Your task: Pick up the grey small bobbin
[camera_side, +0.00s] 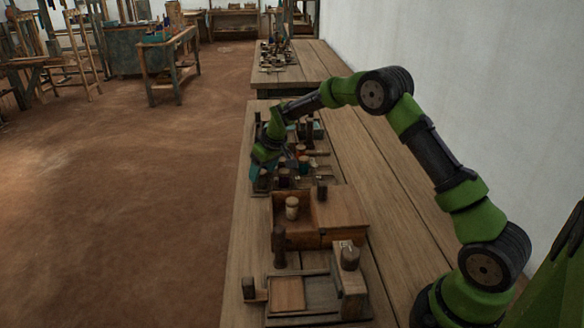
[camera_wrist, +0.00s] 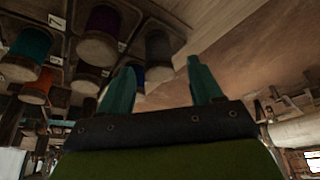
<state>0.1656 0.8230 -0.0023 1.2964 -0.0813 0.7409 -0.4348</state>
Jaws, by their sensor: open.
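A dark grey bobbin (camera_wrist: 159,46) with a pale wooden end stands in a tray in the wrist view. I cannot pick it out in the side view, where the bobbins are small and partly behind my gripper. My gripper (camera_wrist: 160,68) is open, with its two teal fingers apart and nothing held. The grey bobbin shows beyond the fingertips, in line with the gap between them. In the side view my gripper (camera_side: 262,162) is low at the left edge of the bench, over the bobbin tray.
A wooden box (camera_side: 344,207) with a pale spool (camera_side: 292,208) stands nearer the side camera. The bench's wall side (camera_side: 360,160) is clear.

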